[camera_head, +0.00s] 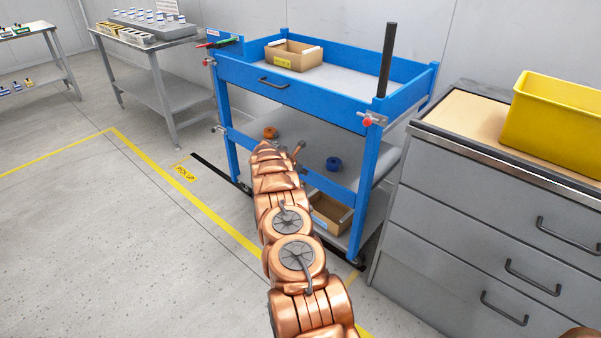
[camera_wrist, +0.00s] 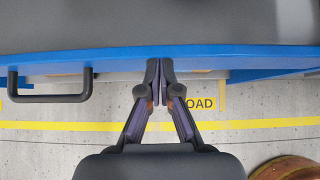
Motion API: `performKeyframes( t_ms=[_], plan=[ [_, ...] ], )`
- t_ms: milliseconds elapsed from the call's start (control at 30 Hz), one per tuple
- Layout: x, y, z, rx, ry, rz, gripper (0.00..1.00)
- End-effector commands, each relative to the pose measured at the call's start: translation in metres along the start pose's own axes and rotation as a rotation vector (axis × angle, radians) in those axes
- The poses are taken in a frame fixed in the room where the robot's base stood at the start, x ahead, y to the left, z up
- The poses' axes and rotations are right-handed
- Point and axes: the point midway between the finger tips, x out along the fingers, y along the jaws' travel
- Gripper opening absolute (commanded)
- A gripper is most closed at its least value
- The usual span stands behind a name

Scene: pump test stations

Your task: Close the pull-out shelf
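The blue cart (camera_head: 315,94) stands ahead of me, with a black bar handle (camera_head: 273,83) on its upper front panel. I take this upper part, with its grey surface, as the pull-out shelf; how far it stands out is unclear. In the wrist view, a blue front edge (camera_wrist: 215,57) runs across the picture below a grey surface, with a black handle (camera_wrist: 48,86) at left. My gripper (camera_wrist: 160,72) is shut with nothing seen between its fingers. Its tips are at the blue edge, right of the handle; contact is unclear.
A cardboard box (camera_head: 294,56) sits on the cart top, and a dark post (camera_head: 387,60) rises at its right corner. Grey drawers (camera_head: 480,220) with a yellow bin (camera_head: 553,118) stand close at right. A metal table (camera_head: 158,85) is at left; floor at left is clear.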

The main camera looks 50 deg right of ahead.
Motion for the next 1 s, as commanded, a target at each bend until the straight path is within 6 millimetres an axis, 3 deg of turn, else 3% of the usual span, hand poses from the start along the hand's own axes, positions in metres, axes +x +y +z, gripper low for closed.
performKeyframes(
  t_ms=[33,167,533,1000],
  plan=[
    [0.004,-0.009,0.007,0.009,-0.006,-0.013,0.0],
    [0.001,-0.011,0.002,0.009,-0.004,-0.016,0.0],
    [-0.028,-0.002,-0.03,-0.003,0.001,-0.003,0.0],
    [-0.087,-0.001,-0.026,0.003,-0.001,0.0,0.0]
  ],
)
